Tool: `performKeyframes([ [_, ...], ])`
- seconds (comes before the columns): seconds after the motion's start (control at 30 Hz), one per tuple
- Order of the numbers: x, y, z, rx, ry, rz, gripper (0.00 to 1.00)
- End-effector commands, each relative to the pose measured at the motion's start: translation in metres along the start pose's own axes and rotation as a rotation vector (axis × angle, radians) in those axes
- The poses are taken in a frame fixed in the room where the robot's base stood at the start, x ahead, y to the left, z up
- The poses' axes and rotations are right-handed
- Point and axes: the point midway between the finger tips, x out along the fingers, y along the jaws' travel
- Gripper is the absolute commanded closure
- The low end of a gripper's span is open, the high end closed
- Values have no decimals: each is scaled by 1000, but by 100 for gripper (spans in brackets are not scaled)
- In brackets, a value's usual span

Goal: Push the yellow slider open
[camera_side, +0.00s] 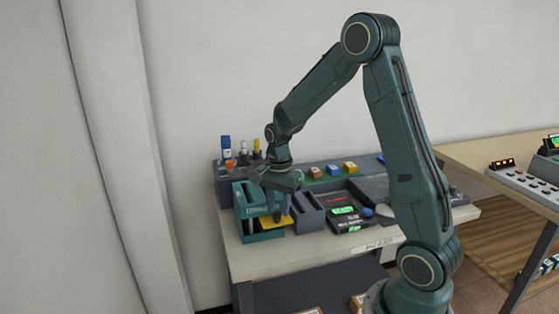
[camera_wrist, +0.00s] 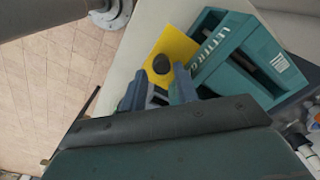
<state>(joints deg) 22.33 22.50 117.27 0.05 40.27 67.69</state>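The yellow slider (camera_wrist: 181,44) is a flat yellow plate with a dark round knob (camera_wrist: 161,64), set against the teal letter box (camera_wrist: 238,62). In the side view the slider (camera_side: 277,223) shows low at the front of the teal box (camera_side: 244,212), partly hidden by my gripper. My gripper (camera_wrist: 160,82) is open, with a gap between its two fingers. In the wrist view the knob appears just beyond the fingertips, roughly in line with the gap. In the side view my gripper (camera_side: 278,208) points down over the slider. I cannot tell whether a finger touches it.
A dark grey holder (camera_side: 308,213) stands right of the teal box, beside a black device with green displays (camera_side: 346,215). Bottles (camera_side: 226,146) and coloured blocks (camera_side: 332,170) line the back. The pale table's front strip (camera_side: 300,252) is clear.

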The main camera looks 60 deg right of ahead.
Motion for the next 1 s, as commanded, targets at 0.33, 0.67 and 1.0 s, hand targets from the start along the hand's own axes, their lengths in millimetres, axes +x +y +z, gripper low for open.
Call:
performKeyframes([
  [0.33, -54, -1, 0, 1, 3, -5, 69],
  [0.67, -105, 0, -1, 2, 2, -1, 69],
  [1.0, -123, 1, 0, 2, 1, 2, 69],
])
